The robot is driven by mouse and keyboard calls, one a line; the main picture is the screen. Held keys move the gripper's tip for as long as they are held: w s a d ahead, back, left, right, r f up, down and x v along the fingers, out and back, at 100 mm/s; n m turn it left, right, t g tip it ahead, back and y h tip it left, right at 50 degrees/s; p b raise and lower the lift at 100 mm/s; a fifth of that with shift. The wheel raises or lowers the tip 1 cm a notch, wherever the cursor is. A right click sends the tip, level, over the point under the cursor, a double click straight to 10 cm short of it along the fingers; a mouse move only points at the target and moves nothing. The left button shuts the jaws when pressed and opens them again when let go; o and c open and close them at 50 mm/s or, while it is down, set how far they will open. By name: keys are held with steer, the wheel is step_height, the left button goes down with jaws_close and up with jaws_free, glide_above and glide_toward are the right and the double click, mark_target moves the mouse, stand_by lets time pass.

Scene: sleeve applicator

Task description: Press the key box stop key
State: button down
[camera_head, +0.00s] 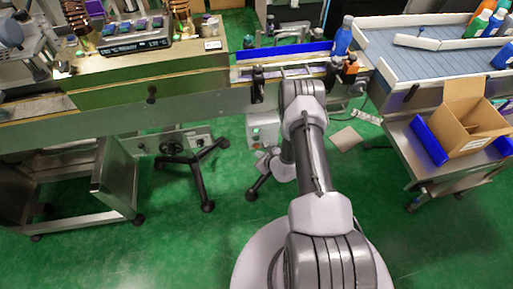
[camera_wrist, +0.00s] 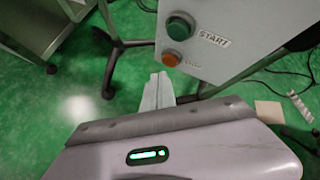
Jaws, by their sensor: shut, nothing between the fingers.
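The key box (camera_wrist: 220,35) is a light grey panel at the top of the wrist view. It carries a round green key (camera_wrist: 180,26) labelled START and, below it, a round orange-red stop key (camera_wrist: 171,58) beside small, hard-to-read lettering. My gripper (camera_wrist: 160,76) is shut and empty, and its tip shows just below and left of the stop key. I cannot tell whether they touch. In the head view the key box (camera_head: 264,126) hangs under the conveyor, partly behind my arm, and my wrist is close in front of it.
Black stand legs (camera_wrist: 112,62) stand left of the box. Cables (camera_wrist: 285,75) and a white power strip (camera_wrist: 300,104) lie to its right. The conveyor machine (camera_head: 180,85) runs above, and a side table with a cardboard box (camera_head: 462,125) stands at right. Green floor lies open in front.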

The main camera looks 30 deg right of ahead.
stand_by(0.8)
steer(key=shift+w+d+b, duration=0.15)
steer(key=shift+w+b, duration=0.15)
steer(key=shift+w, duration=0.1)
steer(key=shift+w+d, duration=0.1)
steer(key=shift+w, duration=0.3)
stand_by(0.4)
steer(key=shift+s, duration=0.1)
steer(key=shift+s+a, duration=0.25)
steer(key=shift+s, duration=0.5)
steer(key=s+p, duration=0.1)
steer(key=s, duration=0.1)
steer(key=s+a, duration=0.1)
steer(key=s, duration=0.1)
steer(key=shift+s+a+p, duration=0.15)
steer(key=shift+s+p, duration=0.2)
steer(key=shift+s, duration=0.05)
stand_by(0.5)
